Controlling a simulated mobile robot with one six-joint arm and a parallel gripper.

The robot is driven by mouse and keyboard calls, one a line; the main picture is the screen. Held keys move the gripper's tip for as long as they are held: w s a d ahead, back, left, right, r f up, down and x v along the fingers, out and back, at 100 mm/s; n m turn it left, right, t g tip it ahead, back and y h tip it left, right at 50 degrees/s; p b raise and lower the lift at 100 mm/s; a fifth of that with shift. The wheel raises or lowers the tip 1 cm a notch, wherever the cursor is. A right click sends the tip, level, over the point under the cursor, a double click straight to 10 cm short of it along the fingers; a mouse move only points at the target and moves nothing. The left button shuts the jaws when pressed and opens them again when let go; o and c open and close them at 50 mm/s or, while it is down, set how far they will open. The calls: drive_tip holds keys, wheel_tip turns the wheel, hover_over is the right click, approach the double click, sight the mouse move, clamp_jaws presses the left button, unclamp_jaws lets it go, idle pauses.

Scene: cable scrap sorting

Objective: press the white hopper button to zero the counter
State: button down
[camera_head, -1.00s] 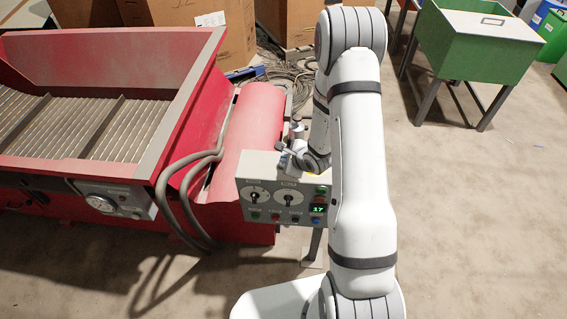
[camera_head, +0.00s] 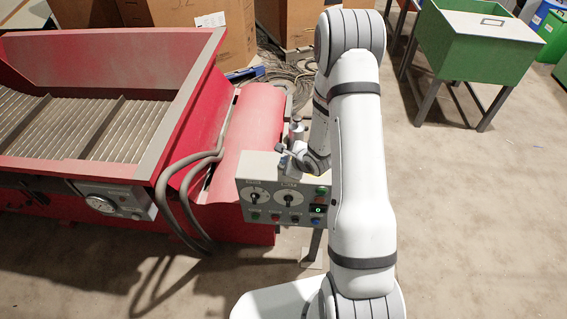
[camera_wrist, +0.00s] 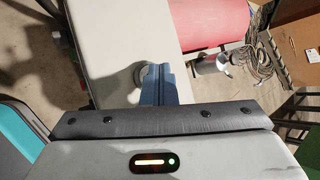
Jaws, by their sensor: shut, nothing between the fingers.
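The grey control box (camera_head: 262,205) stands beside the red machine, with two dials and a row of coloured buttons on its front. Its small display (camera_head: 318,210) shows a green 0. In the wrist view a pale round button (camera_wrist: 139,72) sits on the box's light surface (camera_wrist: 110,45), partly hidden by my fingers. My gripper (camera_wrist: 158,72) is shut and empty, its blue-grey fingertips at the button. I cannot tell for sure whether they touch it. In the head view my gripper (camera_head: 284,162) is at the top of the box, partly hidden by my wrist.
The red machine (camera_head: 240,135) with a slatted bed fills the left, with bent grey pipes (camera_head: 168,195) near the box. Cables (camera_head: 290,75) and cardboard boxes (camera_head: 205,30) lie behind. A green bin (camera_head: 480,55) stands at the far right.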

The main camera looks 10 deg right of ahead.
drive_tip(key=shift+r+p, duration=0.6)
drive_tip(key=shift+r, duration=0.1)
wheel_tip(320, 180, up, 5)
drive_tip(key=p, duration=0.5)
idle(0.6)
